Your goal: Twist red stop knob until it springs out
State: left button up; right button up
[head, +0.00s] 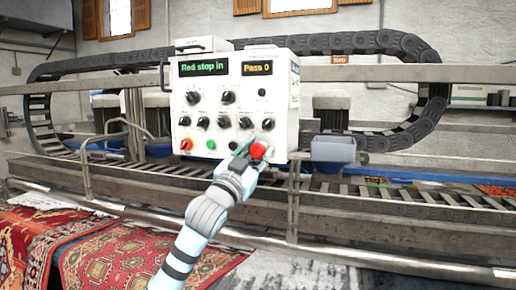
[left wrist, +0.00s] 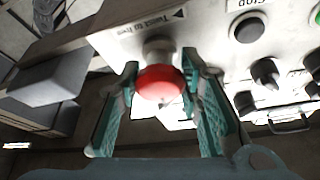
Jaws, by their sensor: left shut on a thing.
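The red stop knob (head: 258,151) is at the lower right of the white control box (head: 220,112). It also shows in the left wrist view (left wrist: 160,84), round and red on a grey stem. My left gripper (head: 250,148) is at the knob, its green fingers on either side of it, shut on it. The box's left display (head: 202,68) reads "Red stop in", and the right display (head: 257,69) reads "Pass 0". Lettering by the knob in the left wrist view is partly readable as a twist label. My right gripper is not in view.
Several black knobs, an orange-red button (head: 186,144) and a green button (head: 211,144) sit on the same panel. A grey bin (head: 333,149) hangs right of the box. Metal rails and a roller conveyor run behind. Patterned rugs (head: 105,255) lie at lower left.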

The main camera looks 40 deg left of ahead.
pick_arm(q)
jog(key=m+h+p, duration=0.1)
jog(key=m+p, duration=0.1)
jog(key=m+h+p, duration=0.1)
jog(key=m+p, duration=0.1)
jog(key=m+h+p, duration=0.1)
jog(key=m+p, duration=0.1)
jog(key=shift+r+g+p, duration=0.25)
jog(key=shift+g+p, duration=0.05)
jog(key=shift+s+m+h+p, duration=0.1)
jog(key=shift+m+h+p, duration=0.25)
jog(key=shift+m, duration=0.45)
jog(key=shift+f+m+h, duration=0.15)
jog(key=shift+m+h, duration=0.1)
jog(key=shift+m, duration=0.35)
jog(key=shift+g, duration=0.3)
jog(key=o, duration=1.2)
jog(key=shift+f, duration=0.1)
